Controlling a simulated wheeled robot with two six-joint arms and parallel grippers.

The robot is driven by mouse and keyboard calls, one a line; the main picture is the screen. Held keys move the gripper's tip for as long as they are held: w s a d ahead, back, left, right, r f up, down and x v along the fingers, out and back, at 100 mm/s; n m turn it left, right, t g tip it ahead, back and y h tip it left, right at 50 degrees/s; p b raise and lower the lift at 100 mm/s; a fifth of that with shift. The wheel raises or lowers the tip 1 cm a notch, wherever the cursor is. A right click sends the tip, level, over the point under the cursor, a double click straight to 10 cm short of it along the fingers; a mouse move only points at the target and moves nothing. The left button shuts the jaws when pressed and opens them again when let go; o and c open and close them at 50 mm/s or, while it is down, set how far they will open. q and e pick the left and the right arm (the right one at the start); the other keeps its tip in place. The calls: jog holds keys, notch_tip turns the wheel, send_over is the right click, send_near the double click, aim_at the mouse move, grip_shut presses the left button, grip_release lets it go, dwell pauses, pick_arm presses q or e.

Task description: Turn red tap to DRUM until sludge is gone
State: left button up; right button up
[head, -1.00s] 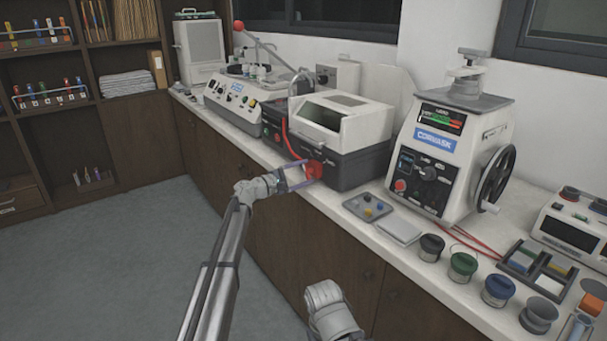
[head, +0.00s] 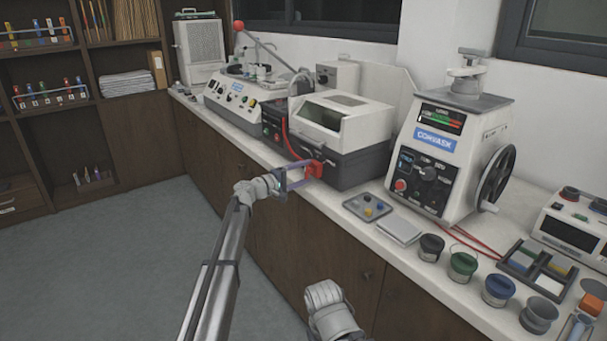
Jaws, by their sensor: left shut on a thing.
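The red tap (head: 315,169) sits low on the front of a machine with a white hood and dark grey base (head: 358,165), near its left corner. My left gripper (head: 306,172) is shut on the red tap, with its fingers reaching in from the left. Part of the tap is hidden by the fingers. The DRUM marking cannot be read, and no sludge can be made out. My right arm (head: 332,312) shows at the bottom middle; its gripper is out of the picture.
A press with a black handwheel (head: 494,179) stands to the right on the white bench. A polishing machine (head: 240,105) stands left. The floor is clear.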

pick_arm(q)
jog(key=shift+s, duration=0.1)
jog(key=o, duration=1.3)
